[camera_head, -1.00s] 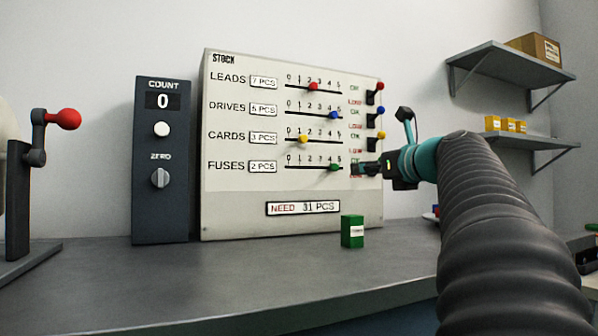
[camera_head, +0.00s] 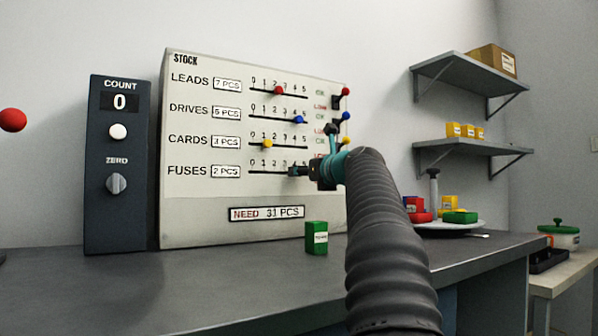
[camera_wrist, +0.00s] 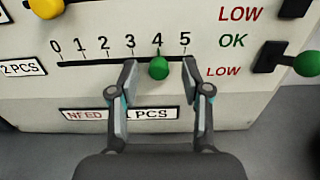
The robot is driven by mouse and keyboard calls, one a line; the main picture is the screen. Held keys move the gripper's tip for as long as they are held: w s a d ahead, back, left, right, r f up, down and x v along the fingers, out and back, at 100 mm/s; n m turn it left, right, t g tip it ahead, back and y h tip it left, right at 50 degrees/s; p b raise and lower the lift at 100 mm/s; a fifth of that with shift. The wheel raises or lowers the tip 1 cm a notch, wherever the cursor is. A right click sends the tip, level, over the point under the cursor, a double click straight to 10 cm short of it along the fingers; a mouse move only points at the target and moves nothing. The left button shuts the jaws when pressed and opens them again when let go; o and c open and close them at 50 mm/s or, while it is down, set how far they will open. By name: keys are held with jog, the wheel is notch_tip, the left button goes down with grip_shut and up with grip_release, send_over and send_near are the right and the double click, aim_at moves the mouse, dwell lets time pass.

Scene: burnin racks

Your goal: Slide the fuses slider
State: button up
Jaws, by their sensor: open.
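The fuses slider's green knob (camera_wrist: 158,68) sits at the 4 mark of its 0-to-5 track, on the bottom row of the STOCK panel (camera_head: 190,222). In the wrist view my gripper (camera_wrist: 160,70) is open, with one finger to the left of the knob and one to the right. Gaps show between the knob and both fingers. In the head view my gripper (camera_head: 297,171) is at the right part of the FUSES row and mostly hides the knob. The FUSES label reads 2 PCS.
Yellow cards knob (camera_head: 267,143), blue drives knob (camera_head: 298,120) and red leads knob (camera_head: 278,91) are above. A green toggle ball (camera_wrist: 307,63) is to the right. A green box (camera_head: 316,238) stands on the bench below. The counter box (camera_head: 117,215) is left.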

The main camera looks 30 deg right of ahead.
jog(key=shift+w, duration=0.65)
grip_shut()
jog(key=shift+s, duration=0.1)
